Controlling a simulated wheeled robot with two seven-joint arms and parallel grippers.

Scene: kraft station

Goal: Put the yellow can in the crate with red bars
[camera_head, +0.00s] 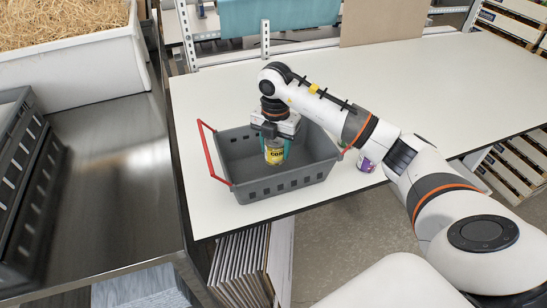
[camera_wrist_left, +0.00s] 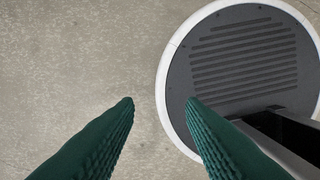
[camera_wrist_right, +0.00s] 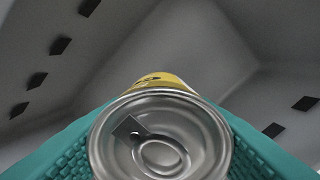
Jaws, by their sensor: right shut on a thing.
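The grey crate with red bars (camera_head: 284,188) stands on the white table, with one red bar at its left end and part of another at its right. My right gripper (camera_head: 275,154) points down inside the crate, shut on the yellow can (camera_head: 274,156). The can is upright between the green fingers; its silver lid (camera_wrist_right: 160,140) fills the lower middle of the right wrist view, with grey crate walls around it. I cannot tell whether the can touches the crate floor. My left gripper (camera_wrist_left: 160,100) is open and empty over the floor, outside the head view.
A purple-and-white can (camera_head: 366,164) stands right of the crate, near the table's front edge. A steel counter (camera_head: 110,165) with a dark crate (camera_head: 30,190) is at the left. The white table (camera_head: 440,85) is clear at the back right.

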